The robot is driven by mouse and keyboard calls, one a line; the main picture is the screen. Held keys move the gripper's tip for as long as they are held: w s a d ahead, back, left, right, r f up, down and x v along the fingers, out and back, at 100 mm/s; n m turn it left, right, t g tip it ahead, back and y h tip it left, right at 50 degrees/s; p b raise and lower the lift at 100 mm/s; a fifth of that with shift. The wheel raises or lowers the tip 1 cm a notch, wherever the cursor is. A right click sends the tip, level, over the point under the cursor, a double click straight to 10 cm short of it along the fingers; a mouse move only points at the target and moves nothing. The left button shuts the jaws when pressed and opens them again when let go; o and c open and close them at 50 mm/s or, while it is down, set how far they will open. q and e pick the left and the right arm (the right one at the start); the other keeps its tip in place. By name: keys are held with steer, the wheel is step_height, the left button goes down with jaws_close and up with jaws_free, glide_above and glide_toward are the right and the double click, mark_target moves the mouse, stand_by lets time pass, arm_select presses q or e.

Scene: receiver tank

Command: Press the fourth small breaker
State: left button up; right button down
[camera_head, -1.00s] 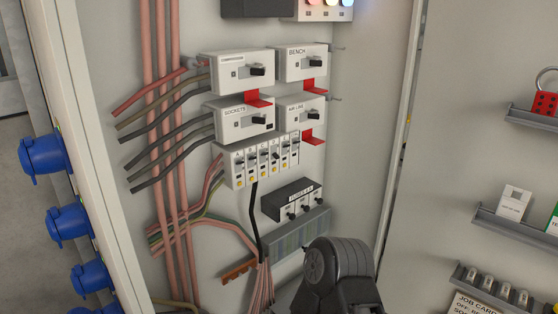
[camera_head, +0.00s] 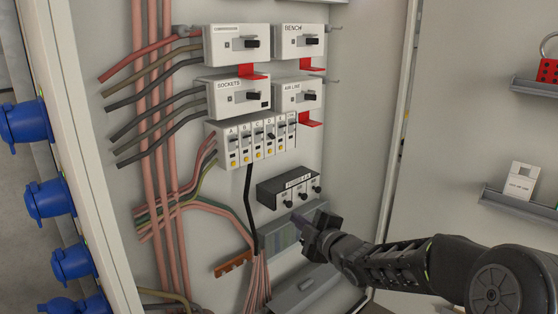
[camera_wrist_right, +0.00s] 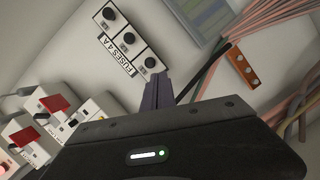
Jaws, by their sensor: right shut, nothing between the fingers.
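The row of small breakers (camera_head: 243,158) sits in a white housing on the cabinet's back panel, below the large switches. The breakers are lettered from A at the left; the fourth is D (camera_head: 270,140), with a dark lever and a yellow dot below. My right gripper (camera_head: 299,219) is below and right of the row, apart from it, in front of the panel beneath the black fuse block (camera_head: 288,191). Its fingers (camera_wrist_right: 155,92) are together and empty in the right wrist view. I cannot make out breaker D in that view. My left gripper is not in view.
Four large switches, including SOCKETS (camera_head: 238,97) and BENCH (camera_head: 299,41), stand above the row, with red tabs (camera_head: 310,119). Pink and dark cables run at the left. The fuse block also shows in the right wrist view (camera_wrist_right: 126,40). A grey ribbed block (camera_head: 280,238) lies below it.

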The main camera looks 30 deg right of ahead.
mark_target(269, 143)
steer(key=s+r+n+t+y, duration=0.1)
steer(key=s+r+n+y, duration=0.1)
steer(key=r+n, duration=0.6)
steer(key=s+r+n+t+y, duration=0.1)
steer(key=r+n, duration=0.8)
steer(key=n, duration=0.9)
steer(key=shift+s+a+t+y+b, duration=0.3)
steer(key=shift+s+y, duration=0.5)
steer(key=shift+y, duration=0.2)
steer(key=shift+r, duration=0.1)
steer(key=p+x, duration=0.2)
steer(key=x, duration=0.6)
steer(key=shift+w+p, duration=0.3)
steer(key=shift+w, duration=0.05)
steer(key=shift+w+a, duration=0.2)
steer(key=shift+w, duration=0.45)
steer(key=shift+r, duration=0.1)
